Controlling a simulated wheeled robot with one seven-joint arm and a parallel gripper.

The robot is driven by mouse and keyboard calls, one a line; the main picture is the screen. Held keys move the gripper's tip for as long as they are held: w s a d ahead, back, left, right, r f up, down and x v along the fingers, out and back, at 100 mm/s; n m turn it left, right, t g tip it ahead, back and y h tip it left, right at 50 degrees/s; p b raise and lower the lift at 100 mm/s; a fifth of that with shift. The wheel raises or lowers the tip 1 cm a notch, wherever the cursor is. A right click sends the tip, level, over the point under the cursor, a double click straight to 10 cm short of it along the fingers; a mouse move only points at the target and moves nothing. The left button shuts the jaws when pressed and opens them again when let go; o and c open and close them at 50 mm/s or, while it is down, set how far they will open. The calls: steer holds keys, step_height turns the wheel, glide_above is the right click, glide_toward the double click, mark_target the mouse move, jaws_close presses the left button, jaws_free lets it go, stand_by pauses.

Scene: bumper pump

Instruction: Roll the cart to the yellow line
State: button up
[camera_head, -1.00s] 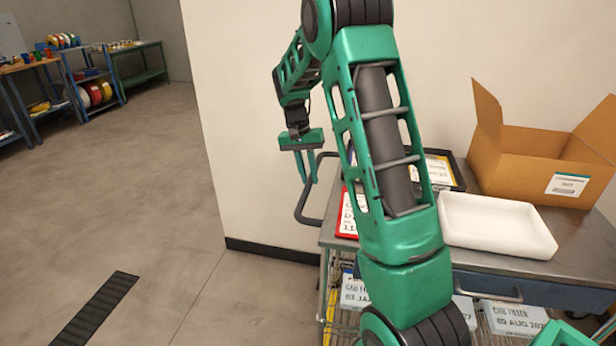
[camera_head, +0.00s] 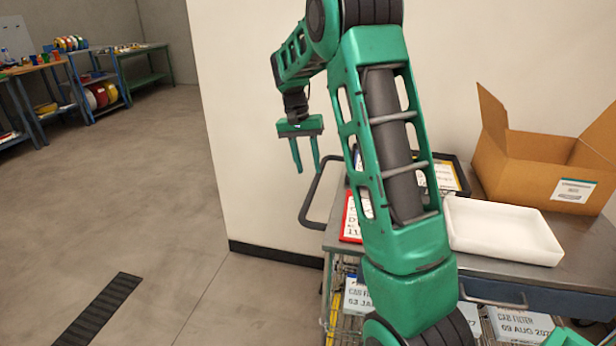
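The cart has a grey metal top (camera_head: 585,262), a blue drawer front, wire shelving below and a dark looped push handle (camera_head: 309,205) at its left end. My gripper (camera_head: 307,170) hangs with its fingers down beside the upper left of the handle. Its two green fingers are apart with nothing visible between them. The right finger overlaps the handle in the picture; I cannot tell whether it touches. My arm hides part of the cart top. No yellow line on the floor is visible.
The cart carries a cardboard box (camera_head: 545,165), a white tray (camera_head: 500,230) and a red-framed sign (camera_head: 350,218). A pale wall (camera_head: 245,120) stands behind it. A dark floor strip (camera_head: 98,310) lies at lower left. Open floor extends left toward workbenches (camera_head: 75,85).

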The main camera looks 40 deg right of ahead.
steer(key=r, duration=0.3)
steer(key=w+a+r, duration=0.1)
steer(key=r, duration=0.1)
steer(key=shift+r, duration=0.2)
stand_by(0.3)
steer(key=s+r, duration=0.3)
steer(key=s, duration=0.9)
steer(key=s+a+f+n, duration=0.1)
steer(key=s+a+f, duration=0.1)
steer(key=s, duration=0.7)
steer(key=s+a+f+n+t+y, duration=0.1)
steer(key=s+a, duration=0.1)
steer(key=s, duration=0.7)
steer(key=s+a+f+n, duration=0.1)
steer(key=s+a+f, duration=0.1)
steer(key=s, duration=0.7)
steer(key=shift+f+t+y, duration=0.3)
steer(key=shift+c, duration=0.6)
steer(key=shift+d, duration=0.1)
